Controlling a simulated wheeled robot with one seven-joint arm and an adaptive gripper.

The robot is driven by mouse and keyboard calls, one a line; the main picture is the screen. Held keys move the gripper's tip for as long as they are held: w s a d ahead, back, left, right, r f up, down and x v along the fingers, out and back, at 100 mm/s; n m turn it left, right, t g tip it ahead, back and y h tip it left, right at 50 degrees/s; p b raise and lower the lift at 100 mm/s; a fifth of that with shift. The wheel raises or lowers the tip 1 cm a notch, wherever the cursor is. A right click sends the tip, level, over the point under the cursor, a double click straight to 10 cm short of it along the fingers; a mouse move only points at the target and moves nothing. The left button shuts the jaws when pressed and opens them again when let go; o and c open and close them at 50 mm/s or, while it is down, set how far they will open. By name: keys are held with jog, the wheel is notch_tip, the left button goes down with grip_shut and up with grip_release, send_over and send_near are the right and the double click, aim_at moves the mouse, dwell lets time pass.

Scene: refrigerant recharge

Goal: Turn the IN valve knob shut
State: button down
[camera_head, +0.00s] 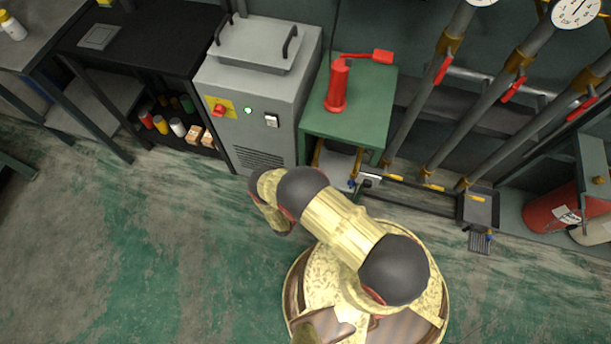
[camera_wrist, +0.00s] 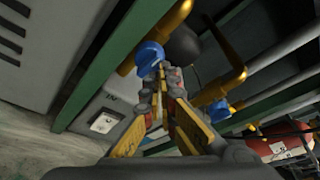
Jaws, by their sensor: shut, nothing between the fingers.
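In the wrist view, a blue knob (camera_wrist: 149,53) sits on a yellow pipe under a green frame. A white panel beside it carries a small dark label that looks like "IN" (camera_wrist: 112,97). My gripper (camera_wrist: 162,70) is shut and empty, its fingertips together right at the blue knob's lower right edge. I cannot tell whether they touch it. A second blue knob (camera_wrist: 217,109) shows lower right, below another yellow pipe. In the head view a small blue spot (camera_head: 352,184) shows under the green stand; my arm hides much around it.
The green stand (camera_head: 378,105) bears a red device (camera_head: 337,88). A grey machine (camera_head: 255,110) stands at its left. Grey pipes with red levers (camera_head: 442,70) rise at its right. A red cylinder (camera_head: 550,208) lies far right. The floor (camera_head: 130,250) at left is clear.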

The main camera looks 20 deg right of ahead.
jog(key=shift+a+r, duration=0.1)
jog(key=shift+r, duration=0.25)
dwell(0.6)
dwell(0.4)
